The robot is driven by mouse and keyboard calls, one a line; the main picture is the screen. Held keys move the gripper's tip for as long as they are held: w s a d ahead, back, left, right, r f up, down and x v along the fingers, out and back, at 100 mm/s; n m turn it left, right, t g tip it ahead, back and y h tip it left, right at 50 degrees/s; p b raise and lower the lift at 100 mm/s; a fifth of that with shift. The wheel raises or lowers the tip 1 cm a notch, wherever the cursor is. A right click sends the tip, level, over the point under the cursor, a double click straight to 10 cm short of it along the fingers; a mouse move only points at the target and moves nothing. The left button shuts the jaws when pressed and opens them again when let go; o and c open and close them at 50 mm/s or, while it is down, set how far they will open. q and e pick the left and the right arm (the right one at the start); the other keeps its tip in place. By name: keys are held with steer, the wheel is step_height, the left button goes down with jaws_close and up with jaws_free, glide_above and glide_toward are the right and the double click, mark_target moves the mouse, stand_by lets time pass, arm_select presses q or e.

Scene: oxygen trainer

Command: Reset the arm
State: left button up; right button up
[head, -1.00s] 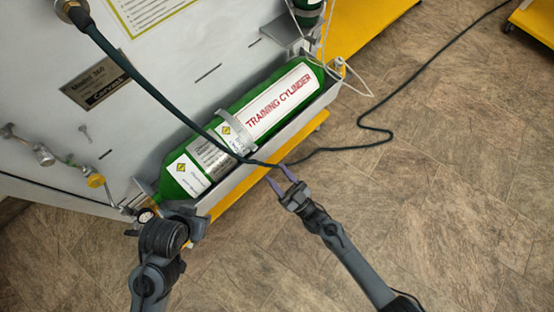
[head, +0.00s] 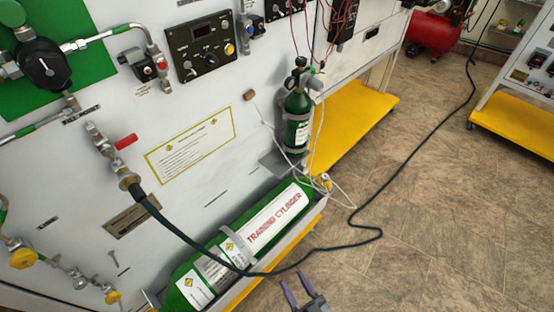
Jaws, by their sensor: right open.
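My right gripper (head: 303,292) shows at the bottom edge of the head view, fingers apart and empty. It is to the right of the green training cylinder (head: 274,225), over the floor and apart from the cylinder. The dark green hose (head: 300,262) passes just above its fingertips in the picture; I see no grip on it. Most of my right arm is below the picture. My left gripper is out of view.
The training cylinder lies in a tray at the foot of the white panel (head: 200,205). A small green cylinder (head: 297,122) stands on a bracket. The hose runs from a panel fitting across the floor (head: 430,230). Yellow bases (head: 355,120) stand at the back; the right floor is otherwise clear.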

steer(key=d+r+m+g+h+p, duration=0.2)
steer(key=d+r+g+h+p, duration=0.35)
steer(key=d+r, duration=0.5)
steer(key=s+d+m+g+h, duration=0.1)
steer(key=s+d+g+h, duration=0.15)
steer(key=s+g, duration=0.2)
steer(key=s+d+g+h, duration=0.1)
steer(key=s+d+g, duration=0.25)
steer(key=s, duration=0.25)
arm_select(q)
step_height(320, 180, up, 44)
steer(key=p, duration=3.7)
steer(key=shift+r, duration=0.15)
arm_select(e)
step_height(320, 180, up, 38)
steer(key=shift+s+d, duration=0.2)
steer(key=shift+s, duration=0.2)
steer(key=shift+r, duration=0.1)
